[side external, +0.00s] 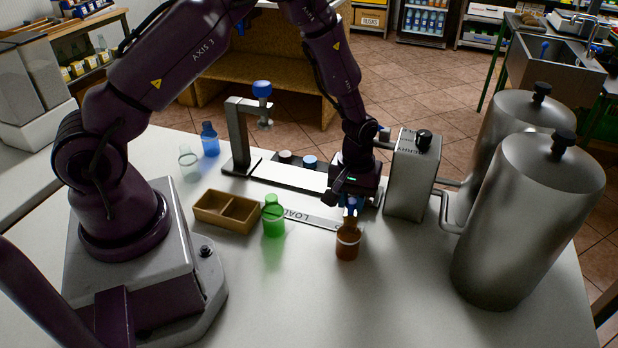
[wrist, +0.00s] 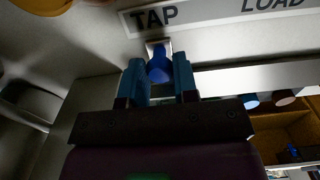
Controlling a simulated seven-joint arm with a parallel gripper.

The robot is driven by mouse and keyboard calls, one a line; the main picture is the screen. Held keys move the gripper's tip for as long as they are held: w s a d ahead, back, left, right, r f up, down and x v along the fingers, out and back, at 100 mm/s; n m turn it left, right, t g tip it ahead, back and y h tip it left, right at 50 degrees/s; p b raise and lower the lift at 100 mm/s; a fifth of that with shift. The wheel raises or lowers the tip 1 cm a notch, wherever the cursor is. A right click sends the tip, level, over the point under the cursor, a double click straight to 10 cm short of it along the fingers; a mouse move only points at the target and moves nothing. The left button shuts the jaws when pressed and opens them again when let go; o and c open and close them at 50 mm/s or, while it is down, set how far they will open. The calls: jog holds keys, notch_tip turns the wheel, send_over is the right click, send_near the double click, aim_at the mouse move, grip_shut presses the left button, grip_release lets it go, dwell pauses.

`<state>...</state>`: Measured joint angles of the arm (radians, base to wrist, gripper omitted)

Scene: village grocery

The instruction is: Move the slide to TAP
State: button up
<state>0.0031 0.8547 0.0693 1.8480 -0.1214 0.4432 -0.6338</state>
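The slide's blue knob (wrist: 159,66) stands on a small metal plate beside the word TAP on the label strip (wrist: 222,12); LOAD is farther right on that strip. My gripper (wrist: 159,76) has its two blue fingers on either side of the knob, seemingly against it. In the side view, my gripper (side external: 352,207) is low over the right end of the rail (side external: 285,175), near the metal tap box (side external: 411,176). The brown bottle (side external: 348,242) hides the TAP end of the label there. My gripper hides most of the slide in that view.
A green bottle (side external: 273,218) and a wooden tray (side external: 226,212) stand in front of the rail. Clear (side external: 188,164) and blue (side external: 210,141) bottles stand left of a post with a blue knob (side external: 262,89). Steel tanks (side external: 527,220) are at right.

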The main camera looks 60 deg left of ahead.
jog(key=o, duration=0.4)
jog(key=shift+o, duration=0.2)
jog(key=shift+r, duration=0.1)
jog(key=shift+r, duration=3.4)
jog(key=s+d+r+m+t, duration=0.1)
jog(key=s+r+m, duration=0.3)
jog(key=s+r, duration=0.6)
jog(key=s+d+r+m+t, duration=0.1)
jog(key=s+r+m+t, duration=0.3)
jog(key=s+r, duration=0.6)
notch_tip(320, 180, up, 4)
jog(key=shift+r+m+t, duration=0.25)
jog(key=shift+m+t, duration=0.05)
jog(key=shift+m, duration=0.2)
